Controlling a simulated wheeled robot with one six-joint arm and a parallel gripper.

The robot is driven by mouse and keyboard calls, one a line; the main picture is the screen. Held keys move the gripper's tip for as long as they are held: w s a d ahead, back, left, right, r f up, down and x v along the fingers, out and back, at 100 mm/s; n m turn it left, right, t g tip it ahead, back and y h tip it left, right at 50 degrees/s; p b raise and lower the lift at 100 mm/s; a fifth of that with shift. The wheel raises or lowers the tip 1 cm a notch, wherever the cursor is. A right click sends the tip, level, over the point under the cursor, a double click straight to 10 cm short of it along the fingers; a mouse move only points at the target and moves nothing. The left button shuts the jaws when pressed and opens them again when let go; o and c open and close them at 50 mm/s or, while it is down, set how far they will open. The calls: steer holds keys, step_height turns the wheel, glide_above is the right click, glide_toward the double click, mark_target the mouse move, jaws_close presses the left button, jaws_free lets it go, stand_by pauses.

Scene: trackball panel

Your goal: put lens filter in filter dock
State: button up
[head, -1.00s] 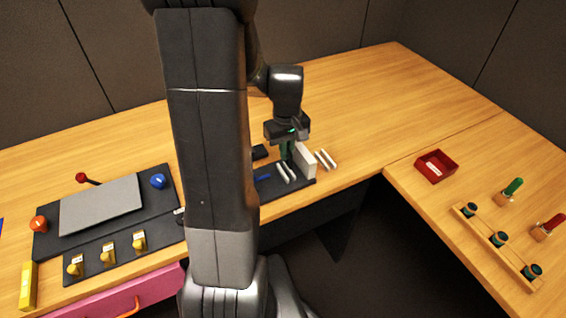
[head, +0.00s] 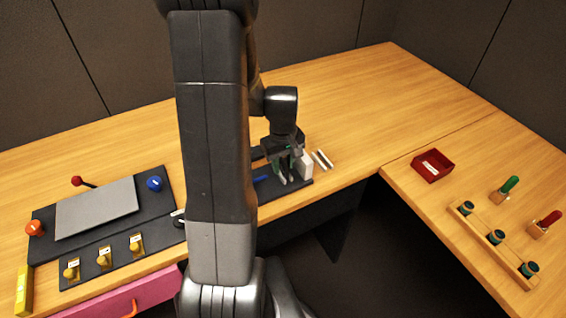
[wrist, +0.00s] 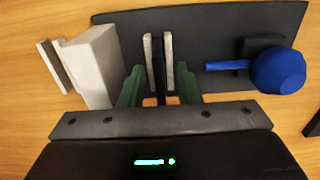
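My gripper (wrist: 158,85) has two green fingers that stand apart, one on each side of a pair of thin pale upright strips (wrist: 170,62) on the black panel. A narrow dark piece (wrist: 158,68) shows between the strips. I cannot tell whether it is the lens filter, and no finger visibly touches it. The strips look like the filter dock, but no label confirms this. In the head view my gripper (head: 284,160) is low over the strips, partly hiding them.
A white block (wrist: 92,62) stands beside the strips, with thin pale strips (head: 322,159) beyond it. A blue knob (wrist: 278,70) is on the other side. A red tray (head: 433,165) sits on the right desk. My arm hides the middle of the panel.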

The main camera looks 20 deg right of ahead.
mark_target(283, 161)
step_height(283, 161, up, 12)
steer(key=shift+r, duration=0.2)
stand_by(0.5)
stand_by(1.1)
